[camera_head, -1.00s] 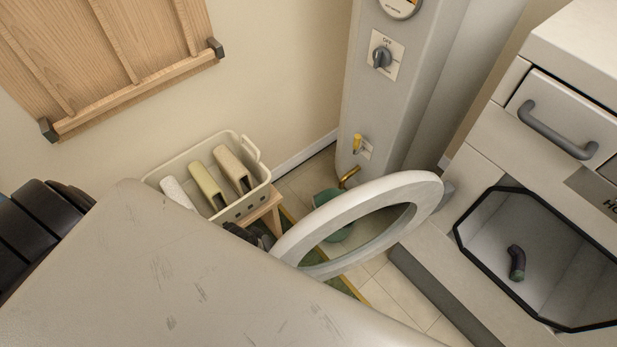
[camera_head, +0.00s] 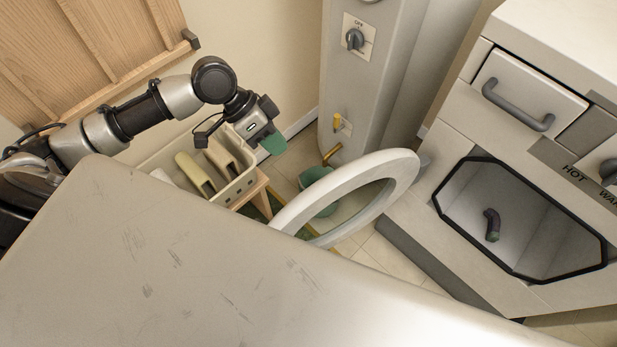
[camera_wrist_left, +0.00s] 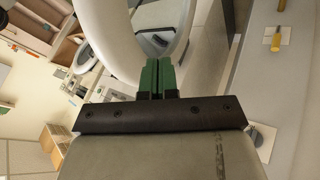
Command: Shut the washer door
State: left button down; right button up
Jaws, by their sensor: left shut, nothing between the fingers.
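The washer door (camera_head: 399,177) is a white ring standing wide open, out from the washer's front. Its lower left part is hidden behind the light worktop in the foreground. The washer (camera_head: 461,133) is at the right, with an eight-sided dark-rimmed opening and a dark sock-like item (camera_head: 491,225) inside. My left gripper (camera_head: 273,143), with green fingertips, is shut and empty, left of and above the door ring, apart from it in the head view. In the left wrist view the green fingers (camera_wrist_left: 157,78) show pressed together, with the white door ring (camera_wrist_left: 112,45) just beyond them. My right gripper is not in view.
A cream basket (camera_head: 236,190) with several items sits on a small wooden stool beneath my left arm. A grey column (camera_head: 357,85) with a knob and yellow tap stands behind the door. A teal bucket (camera_head: 318,178) is on the tiled floor. The scratched worktop (camera_head: 180,260) fills the foreground.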

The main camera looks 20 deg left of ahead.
aim_at(335, 205)
pick_arm(q)
jog(key=s+d+f+p, duration=0.1)
jog(key=s+d+f, duration=0.1)
jog(key=d+f, duration=0.4)
jog(key=shift+s+d+f, duration=0.15)
jog(key=shift+d+f, duration=0.1)
jog(key=shift+d, duration=0.75)
